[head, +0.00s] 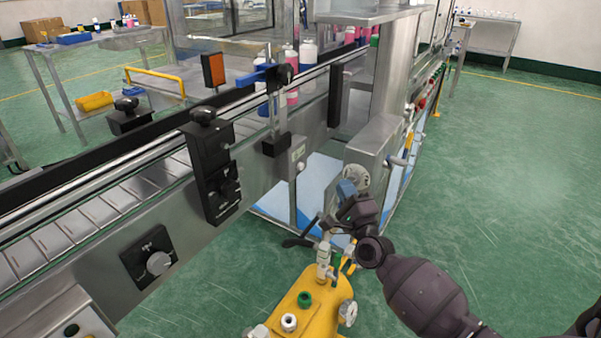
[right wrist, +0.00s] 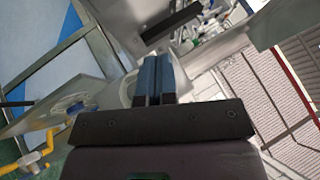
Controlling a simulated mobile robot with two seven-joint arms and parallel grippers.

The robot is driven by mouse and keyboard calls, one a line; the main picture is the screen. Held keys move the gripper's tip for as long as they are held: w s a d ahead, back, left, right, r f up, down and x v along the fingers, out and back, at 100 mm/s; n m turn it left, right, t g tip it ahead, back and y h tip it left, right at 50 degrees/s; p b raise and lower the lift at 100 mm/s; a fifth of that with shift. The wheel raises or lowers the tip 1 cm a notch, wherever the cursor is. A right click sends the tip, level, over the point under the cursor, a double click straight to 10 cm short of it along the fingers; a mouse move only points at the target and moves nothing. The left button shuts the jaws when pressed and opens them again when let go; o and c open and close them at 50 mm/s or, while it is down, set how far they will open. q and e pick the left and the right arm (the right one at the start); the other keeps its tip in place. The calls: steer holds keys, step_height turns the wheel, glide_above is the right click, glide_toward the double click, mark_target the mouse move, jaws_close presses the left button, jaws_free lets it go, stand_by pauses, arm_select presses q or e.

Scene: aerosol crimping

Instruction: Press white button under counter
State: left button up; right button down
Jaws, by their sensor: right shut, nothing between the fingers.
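My right gripper (head: 347,190) is shut and empty, its blue fingertips close in front of a round grey-white disc (head: 357,177) on a metal box (head: 375,150) at the conveyor's near side. In the right wrist view the shut blue fingers (right wrist: 154,78) overlap a pale round part; I cannot tell whether they touch it. A small pale round knob (head: 300,166) sits on the metal below the conveyor edge, left of the gripper. I cannot tell which of these is the white button. My left gripper is out of view.
A yellow unit (head: 310,308) with valves and a black lever stands just below my right gripper. The conveyor (head: 110,200) with black clamps runs along the left. Bottles (head: 308,54) stand behind. Green floor (head: 510,180) is open at the right.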

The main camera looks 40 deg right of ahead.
mark_target(301, 166)
steer(key=shift+w+d+m+h, duration=0.55)
steer(key=shift+d+m+h, duration=0.25)
steer(key=shift+m+h, duration=0.15)
steer(key=shift+w+y, duration=0.1)
steer(key=shift+y, duration=0.15)
steer(key=w+a+b, duration=0.1)
steer(key=w+a, duration=0.2)
steer(key=w, duration=0.5)
steer(key=shift+a, duration=0.2)
